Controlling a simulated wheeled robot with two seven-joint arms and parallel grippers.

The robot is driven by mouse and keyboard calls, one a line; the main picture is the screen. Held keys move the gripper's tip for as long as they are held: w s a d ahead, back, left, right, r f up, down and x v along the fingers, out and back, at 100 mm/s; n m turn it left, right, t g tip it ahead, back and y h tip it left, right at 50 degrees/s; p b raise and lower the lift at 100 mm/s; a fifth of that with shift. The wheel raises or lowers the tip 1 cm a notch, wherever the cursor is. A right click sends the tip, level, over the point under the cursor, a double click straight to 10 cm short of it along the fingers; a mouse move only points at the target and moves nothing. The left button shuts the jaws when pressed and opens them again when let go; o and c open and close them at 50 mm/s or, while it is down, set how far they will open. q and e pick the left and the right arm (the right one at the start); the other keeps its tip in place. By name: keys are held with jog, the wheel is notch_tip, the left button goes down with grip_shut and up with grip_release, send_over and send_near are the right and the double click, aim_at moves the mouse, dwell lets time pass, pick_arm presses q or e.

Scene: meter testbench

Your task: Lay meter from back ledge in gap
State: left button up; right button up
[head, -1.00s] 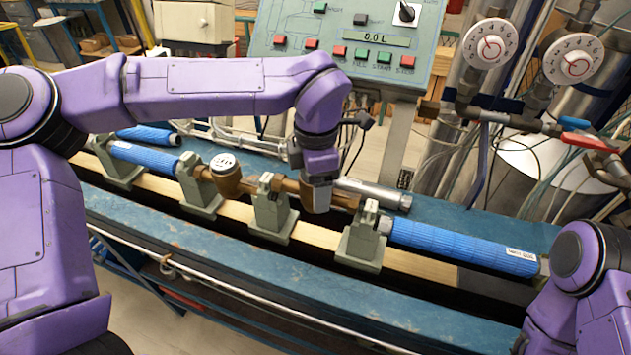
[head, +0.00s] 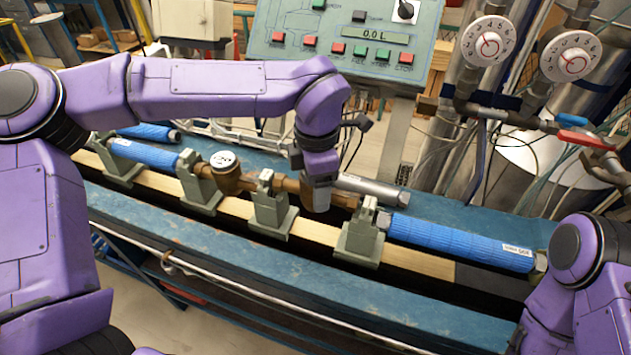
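A brass meter with a white round face (head: 223,161) sits in the line between two grey-green clamp stands. My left gripper (head: 318,197) points down between the middle stand (head: 272,208) and the right stand (head: 361,238). Brass pipe ends of a second meter (head: 346,200) show on both sides of the gripper. The gripper hides that meter's middle and face. I cannot tell whether its fingers are squeezed on it or whether it rests in the gap. The blue back ledge (head: 448,213) runs behind the line. My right gripper is out of view; only its arm shows at bottom right.
Blue sleeved pipes (head: 460,243) and (head: 146,155) lie at both ends of the line. A grey metal cylinder (head: 373,189) lies behind my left gripper. A control panel (head: 340,40) and dial valves (head: 489,41) stand behind. The blue front edge (head: 230,258) is clear.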

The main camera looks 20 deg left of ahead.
pick_arm(q)
jog(key=shift+f+b, duration=0.65)
jog(key=shift+f, duration=0.65)
jog(key=shift+f, duration=0.35)
jog(key=o, duration=1.7)
jog(key=shift+o, duration=0.2)
notch_tip(320, 180, up, 9)
jog(key=p, duration=1)
jog(key=shift+r, duration=0.2)
jog(key=shift+f, duration=0.1)
